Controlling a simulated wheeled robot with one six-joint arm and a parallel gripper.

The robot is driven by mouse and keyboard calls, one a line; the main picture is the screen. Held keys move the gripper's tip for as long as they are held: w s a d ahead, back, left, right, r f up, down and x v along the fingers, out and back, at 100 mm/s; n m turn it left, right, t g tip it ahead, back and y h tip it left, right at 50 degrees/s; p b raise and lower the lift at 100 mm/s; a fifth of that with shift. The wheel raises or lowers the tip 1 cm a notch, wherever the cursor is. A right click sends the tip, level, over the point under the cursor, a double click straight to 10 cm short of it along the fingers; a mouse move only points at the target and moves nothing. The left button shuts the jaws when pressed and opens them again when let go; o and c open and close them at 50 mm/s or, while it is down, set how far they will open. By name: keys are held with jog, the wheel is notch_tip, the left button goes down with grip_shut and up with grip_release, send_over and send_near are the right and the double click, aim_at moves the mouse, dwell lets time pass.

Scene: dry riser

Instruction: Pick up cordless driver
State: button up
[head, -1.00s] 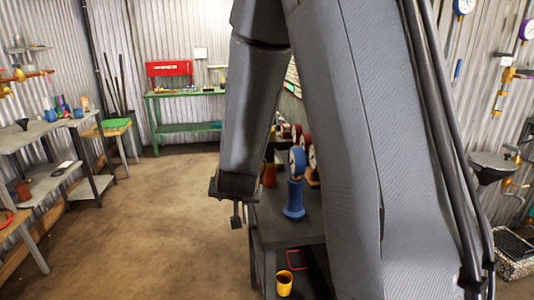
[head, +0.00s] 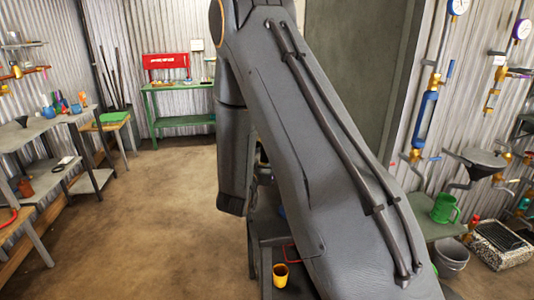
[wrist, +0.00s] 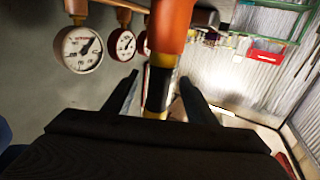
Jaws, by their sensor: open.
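In the wrist view, my gripper (wrist: 159,80) is open, with one dark finger on each side of an orange and black tool-like thing (wrist: 172,25). This looks like the cordless driver, but only part of it shows. Its orange part is at the top, with a black section and yellow bands below. Its lower end is hidden behind my gripper's dark body. I cannot tell whether the fingers touch it. In the head view, my arm hides the gripper and this thing.
Two round white-faced gauges, one larger (wrist: 82,49) and one smaller (wrist: 123,44), stand left of the fingers. A dark bench (head: 262,228) is mostly behind my arm. A yellow cup (head: 280,275) sits low there. Open floor (head: 165,225) lies to the left.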

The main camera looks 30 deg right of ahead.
jog(key=p+x, duration=0.1)
jog(key=x, duration=0.1)
jog(key=p+x, duration=0.1)
jog(key=x, duration=0.2)
jog(key=shift+w+d+r, duration=0.15)
jog(key=shift+d+r, duration=0.05)
jog(key=shift+d, duration=0.05)
jog(key=c, duration=1.2)
